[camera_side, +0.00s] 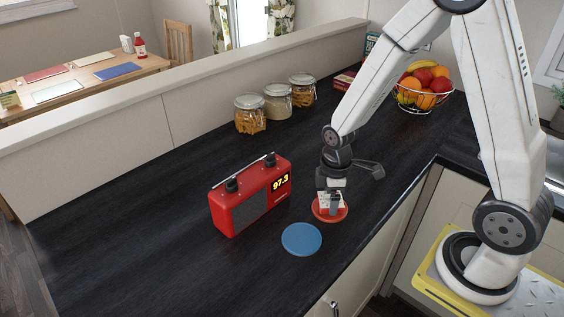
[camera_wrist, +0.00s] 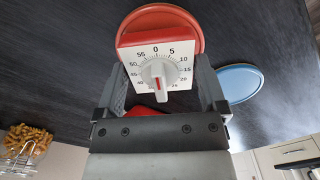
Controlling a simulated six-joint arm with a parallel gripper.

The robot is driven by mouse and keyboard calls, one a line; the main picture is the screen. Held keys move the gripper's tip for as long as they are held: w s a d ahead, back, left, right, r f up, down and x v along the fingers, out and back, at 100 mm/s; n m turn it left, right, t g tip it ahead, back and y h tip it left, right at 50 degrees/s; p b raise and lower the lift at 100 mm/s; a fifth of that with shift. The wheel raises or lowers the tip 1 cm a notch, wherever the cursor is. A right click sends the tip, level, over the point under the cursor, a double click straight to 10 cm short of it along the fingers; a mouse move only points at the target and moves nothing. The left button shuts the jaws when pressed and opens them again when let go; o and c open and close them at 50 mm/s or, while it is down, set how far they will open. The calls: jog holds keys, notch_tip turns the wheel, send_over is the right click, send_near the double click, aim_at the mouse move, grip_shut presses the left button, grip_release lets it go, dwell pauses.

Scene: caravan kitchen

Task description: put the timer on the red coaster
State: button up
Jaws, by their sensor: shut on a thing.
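The timer has a square white face with a numbered dial and some red on its body. It shows in the side view (camera_side: 325,203) and in the wrist view (camera_wrist: 131,56). My gripper (camera_side: 331,197) is shut on it, with one finger on each side in the wrist view (camera_wrist: 160,82). The red coaster (camera_side: 342,214) is round and lies on the dark counter under the timer. In the wrist view the coaster (camera_wrist: 165,13) shows beyond the timer's top edge. I cannot tell whether the timer touches the coaster. My gripper and the timer hide part of it.
A blue coaster (camera_side: 302,240) lies close by, towards the counter's front edge. A red radio (camera_side: 247,204) with a raised handle stands to the left. Glass jars (camera_side: 277,103) stand along the back ledge. A wire fruit basket (camera_side: 424,98) is at the back right. The left of the counter is clear.

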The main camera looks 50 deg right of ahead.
jog(key=shift+f, duration=0.1)
jog(key=o, duration=1.2)
jog(key=shift+r, duration=6.15)
jog(key=shift+s+a+f+m+t, duration=0.5)
jog(key=shift+s+f+m, duration=0.25)
jog(key=shift+m, duration=0.75)
jog(key=shift+s+a+f+m+t, duration=0.35)
jog(key=shift+s+a+f+m, duration=0.35)
jog(key=shift+m, duration=0.8)
jog(key=shift+s+a+f+m+t, duration=0.5)
jog(key=shift+s+f+m, duration=0.2)
jog(key=shift+m, duration=0.8)
